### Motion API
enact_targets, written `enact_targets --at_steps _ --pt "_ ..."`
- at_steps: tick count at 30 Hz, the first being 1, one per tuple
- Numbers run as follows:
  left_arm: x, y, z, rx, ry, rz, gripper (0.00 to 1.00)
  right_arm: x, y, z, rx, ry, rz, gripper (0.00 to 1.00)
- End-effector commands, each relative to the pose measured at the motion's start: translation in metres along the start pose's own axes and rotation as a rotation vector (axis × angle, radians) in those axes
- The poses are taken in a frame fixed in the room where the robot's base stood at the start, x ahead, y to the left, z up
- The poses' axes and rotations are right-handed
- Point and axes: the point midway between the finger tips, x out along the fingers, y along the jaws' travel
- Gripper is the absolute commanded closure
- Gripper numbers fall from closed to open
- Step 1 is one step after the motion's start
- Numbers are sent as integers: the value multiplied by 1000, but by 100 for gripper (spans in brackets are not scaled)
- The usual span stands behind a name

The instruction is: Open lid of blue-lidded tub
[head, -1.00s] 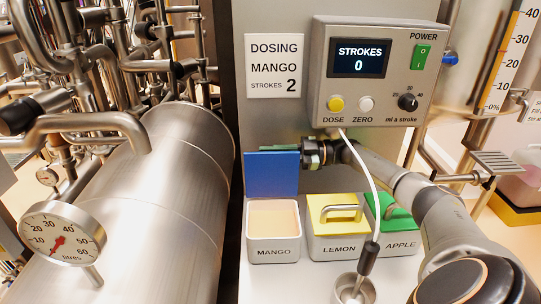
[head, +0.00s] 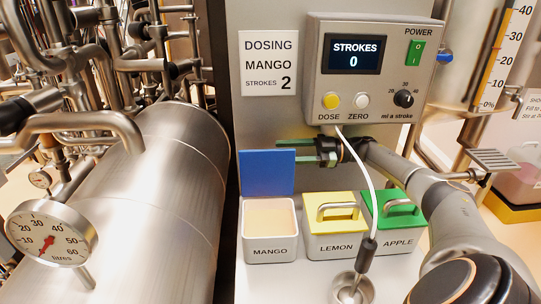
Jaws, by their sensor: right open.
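The blue-lidded tub (head: 270,247) is labelled MANGO and stands on the white shelf. Its blue lid (head: 267,173) stands upright at the tub's back edge, so the tub is open and pale powder (head: 270,217) shows inside. My right gripper (head: 284,152) is open, just above and to the right of the lid. Its fingers point left, and I see no object between them. Whether a finger touches the lid's top edge I cannot tell. My left gripper is not in view.
Closed yellow LEMON (head: 336,246) and green APPLE (head: 396,241) tubs stand to the right. The dosing box (head: 370,75) with its STROKES 0 display hangs above. A white tube runs down to a metal cup (head: 345,290). A large steel tank (head: 165,210) fills the left.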

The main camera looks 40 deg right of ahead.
Motion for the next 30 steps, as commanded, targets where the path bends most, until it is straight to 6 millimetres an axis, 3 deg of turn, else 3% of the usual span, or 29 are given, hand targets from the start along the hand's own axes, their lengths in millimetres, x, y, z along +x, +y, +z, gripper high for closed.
enact_targets --at_steps 6,12,30 --pt "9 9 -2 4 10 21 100 -46 0 3 -1 -3 3 50" --pt "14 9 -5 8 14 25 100 -67 0 1 1 -1 1 50" --pt "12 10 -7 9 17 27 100 -70 0 0 1 0 0 50"
